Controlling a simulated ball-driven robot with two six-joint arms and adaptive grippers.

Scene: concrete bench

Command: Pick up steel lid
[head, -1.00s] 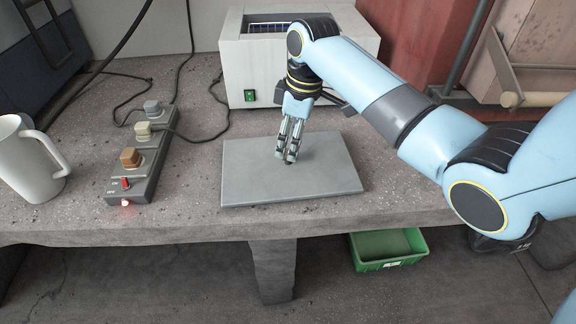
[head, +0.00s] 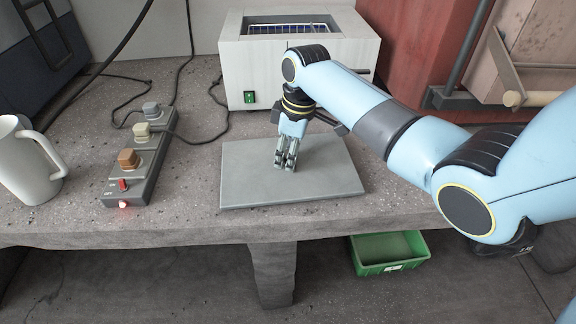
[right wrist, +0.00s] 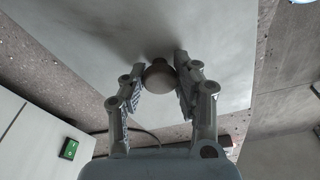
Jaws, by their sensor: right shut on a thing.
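The steel lid (head: 325,180) is a flat grey rectangular plate lying at the middle of the bench. It also fills much of the right wrist view (right wrist: 90,45). A small round knob (right wrist: 158,76) stands up from it. In the head view the fingers hide the knob. I see no gap under the lid. My left gripper is out of view.
A white box with an open top (head: 243,60) and a green switch stands behind the lid. A power strip (head: 143,170) with plugs and cables lies to the left, beside a white mug (head: 30,165). A green bin (head: 385,262) is below the bench's front edge.

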